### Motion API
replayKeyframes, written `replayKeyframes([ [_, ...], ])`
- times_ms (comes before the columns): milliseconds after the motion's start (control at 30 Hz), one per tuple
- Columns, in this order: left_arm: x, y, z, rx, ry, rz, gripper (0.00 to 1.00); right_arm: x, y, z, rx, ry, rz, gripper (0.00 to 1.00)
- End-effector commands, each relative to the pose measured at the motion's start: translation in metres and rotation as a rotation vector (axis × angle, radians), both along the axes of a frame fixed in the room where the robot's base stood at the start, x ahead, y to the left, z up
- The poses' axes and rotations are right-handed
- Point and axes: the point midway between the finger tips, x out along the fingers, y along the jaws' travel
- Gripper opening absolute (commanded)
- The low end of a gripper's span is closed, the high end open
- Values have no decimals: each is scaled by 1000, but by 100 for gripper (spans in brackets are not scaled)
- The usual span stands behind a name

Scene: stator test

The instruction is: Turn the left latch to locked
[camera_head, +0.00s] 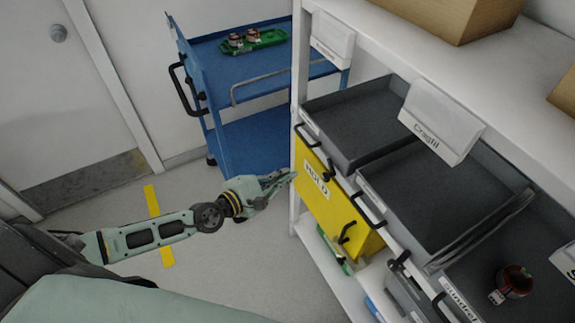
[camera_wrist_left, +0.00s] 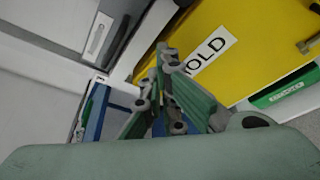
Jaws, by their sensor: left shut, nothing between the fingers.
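The yellow HOLD front (camera_head: 330,205) is on the shelf under the grey bins; it also fills much of the left wrist view (camera_wrist_left: 262,60). A small dark latch (camera_head: 328,174) shows near its upper edge, and a dark latch-like handle (camera_head: 347,233) lower right. I cannot tell whether either is locked. My left gripper (camera_head: 288,177) is shut and empty, its tips close to the left edge of the yellow front beside the HOLD label. I cannot tell if they touch. In the left wrist view the fingers (camera_wrist_left: 166,62) point at the yellow front. My right gripper is out of view.
A reddish part (camera_head: 514,281) lies in the near right bin. A blue cart (camera_head: 250,135) with a green tray (camera_head: 256,42) stands behind. The floor left of the shelf is clear.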

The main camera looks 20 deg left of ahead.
Motion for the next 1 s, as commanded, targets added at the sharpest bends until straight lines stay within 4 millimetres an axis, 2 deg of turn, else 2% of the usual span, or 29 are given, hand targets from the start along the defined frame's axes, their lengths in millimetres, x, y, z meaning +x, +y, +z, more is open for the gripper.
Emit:
replayKeyframes([
  [300,60,-26,-13,-3,-3,0,0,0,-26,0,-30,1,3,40],
  [433,84,-38,-19,-3,-2,-1,0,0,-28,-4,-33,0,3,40],
  [500,74,-42,-5,-4,2,-2,0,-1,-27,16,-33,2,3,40],
  [633,68,-49,3,-5,2,-2,0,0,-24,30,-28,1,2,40],
  [800,63,-55,8,-2,1,-1,0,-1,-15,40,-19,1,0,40],
  [1000,60,-58,8,-2,0,0,0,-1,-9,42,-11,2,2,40],
])
